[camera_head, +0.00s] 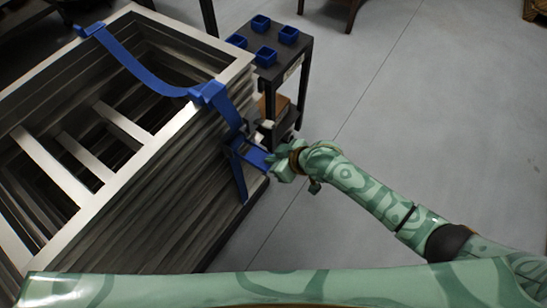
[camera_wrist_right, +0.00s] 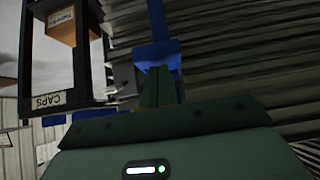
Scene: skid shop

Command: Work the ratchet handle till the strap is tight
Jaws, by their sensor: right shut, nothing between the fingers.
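A blue strap (camera_head: 145,80) runs over the top of a stack of pale frames (camera_head: 165,185) and down its right side, sagging between two blue corner pieces (camera_head: 208,94). The blue ratchet (camera_head: 254,155) sits on the stack's side, its handle sticking out toward my right gripper (camera_head: 277,166). In the right wrist view the ratchet (camera_wrist_right: 158,52) is straight ahead, with the strap rising above it. My right gripper (camera_wrist_right: 161,82) is shut and empty at the ratchet; whether it touches the handle I cannot tell. My left gripper is out of view.
The grey floor (camera_head: 400,130) at right is clear.

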